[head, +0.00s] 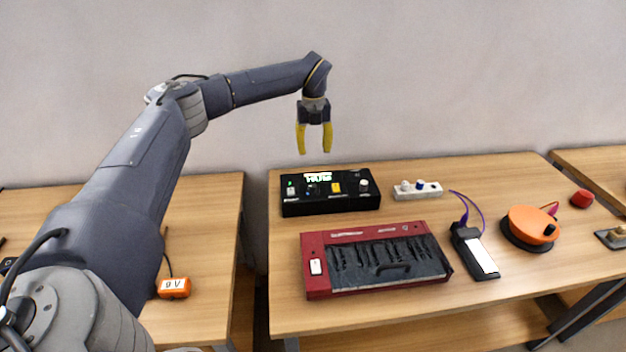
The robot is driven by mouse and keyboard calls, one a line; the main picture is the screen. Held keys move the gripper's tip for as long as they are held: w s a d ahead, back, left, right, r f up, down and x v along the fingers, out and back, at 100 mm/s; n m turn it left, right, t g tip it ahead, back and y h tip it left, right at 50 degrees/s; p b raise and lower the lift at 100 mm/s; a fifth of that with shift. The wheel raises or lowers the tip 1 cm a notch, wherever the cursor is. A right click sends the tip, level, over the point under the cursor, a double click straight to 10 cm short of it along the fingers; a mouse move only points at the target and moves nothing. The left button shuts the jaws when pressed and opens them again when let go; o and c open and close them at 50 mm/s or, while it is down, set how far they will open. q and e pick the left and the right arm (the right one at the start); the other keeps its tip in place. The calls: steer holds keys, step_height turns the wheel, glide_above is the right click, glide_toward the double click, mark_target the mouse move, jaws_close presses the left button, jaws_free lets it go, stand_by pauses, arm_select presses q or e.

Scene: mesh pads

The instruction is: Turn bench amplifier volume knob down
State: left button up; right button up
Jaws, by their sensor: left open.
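A black box (330,207) with a lit display, coloured buttons and small knobs stands at the back left of the middle table; it looks like the bench amplifier. A pale round knob (364,185) sits at the right of its top panel; I cannot read whether it is the volume knob. My left gripper (315,151) has yellow fingers pointing down. It is open and empty, in the air above the black box, and appears apart from it. My right gripper is not in view.
A red case with a dark slatted top (318,285) lies in front of the box. To the right are a white block with knobs (430,191), a black device with a purple cable (464,242), an orange round device (525,225) and a red cylinder (582,198).

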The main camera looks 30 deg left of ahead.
mark_target(313, 185)
arm_select(q)
steer(key=f+m, duration=0.4)
steer(key=f, duration=0.1)
steer(key=f+m, duration=0.9)
steer(key=f, duration=0.1)
steer(key=shift+s+d+f, duration=0.1)
steer(key=shift+s+f, duration=0.2)
steer(key=shift+s, duration=0.1)
stand_by(0.4)
steer(key=shift+c, duration=0.4)
steer(key=shift+m, duration=0.3)
jaws_close()
